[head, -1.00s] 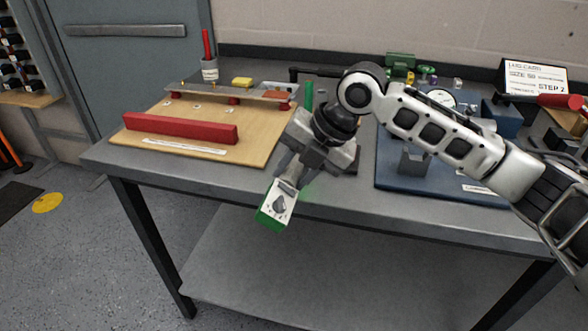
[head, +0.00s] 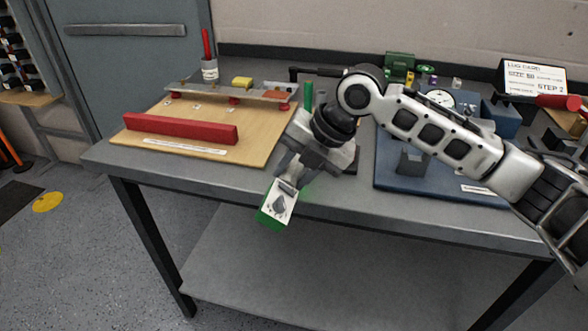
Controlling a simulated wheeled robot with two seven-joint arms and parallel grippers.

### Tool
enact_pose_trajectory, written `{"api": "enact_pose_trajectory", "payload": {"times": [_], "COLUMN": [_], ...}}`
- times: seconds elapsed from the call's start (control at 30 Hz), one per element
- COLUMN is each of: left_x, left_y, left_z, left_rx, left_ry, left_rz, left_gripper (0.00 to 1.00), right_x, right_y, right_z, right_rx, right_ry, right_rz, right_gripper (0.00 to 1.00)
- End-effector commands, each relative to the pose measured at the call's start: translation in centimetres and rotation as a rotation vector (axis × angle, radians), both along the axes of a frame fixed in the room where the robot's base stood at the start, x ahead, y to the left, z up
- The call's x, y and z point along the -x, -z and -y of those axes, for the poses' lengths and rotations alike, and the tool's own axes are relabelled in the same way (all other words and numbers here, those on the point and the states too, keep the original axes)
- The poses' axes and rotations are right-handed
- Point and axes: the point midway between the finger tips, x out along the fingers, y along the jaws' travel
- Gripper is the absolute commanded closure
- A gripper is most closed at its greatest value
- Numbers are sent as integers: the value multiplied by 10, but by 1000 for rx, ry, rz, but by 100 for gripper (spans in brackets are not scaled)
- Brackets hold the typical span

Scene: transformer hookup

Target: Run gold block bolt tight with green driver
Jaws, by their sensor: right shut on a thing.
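My right gripper (head: 290,180) is in the middle, tilted downward in front of the table's front edge. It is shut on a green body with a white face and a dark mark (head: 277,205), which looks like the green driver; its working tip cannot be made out. On the wooden board (head: 250,140) to the left, a grey bar (head: 200,90) rests on red supports. A yellow block (head: 242,82) lies at the bar's back edge. Small bolt-like bits show on the bar, but I cannot tell which is the gold block bolt. My left gripper is not in view.
A red rail (head: 180,128) lies across the front of the board. A cup with a red-handled tool (head: 209,68) stands behind. An upright green piece (head: 308,95) is beside my right wrist. A blue mat (head: 385,175) with a gauge (head: 439,99) lies right, partly under my arm.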

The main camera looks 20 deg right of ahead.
Motion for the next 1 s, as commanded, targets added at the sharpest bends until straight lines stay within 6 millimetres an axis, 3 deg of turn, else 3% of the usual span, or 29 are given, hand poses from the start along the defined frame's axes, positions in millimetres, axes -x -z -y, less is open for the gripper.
{"api": "enact_pose_trajectory", "payload": {"times": [1.0], "left_x": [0], "left_y": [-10], "left_z": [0], "left_rx": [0], "left_ry": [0], "left_rz": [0], "left_gripper": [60], "right_x": [4], "right_y": [-3], "right_z": [-4], "right_rx": [-1], "right_ry": [2], "right_rz": [6], "right_gripper": [100]}}
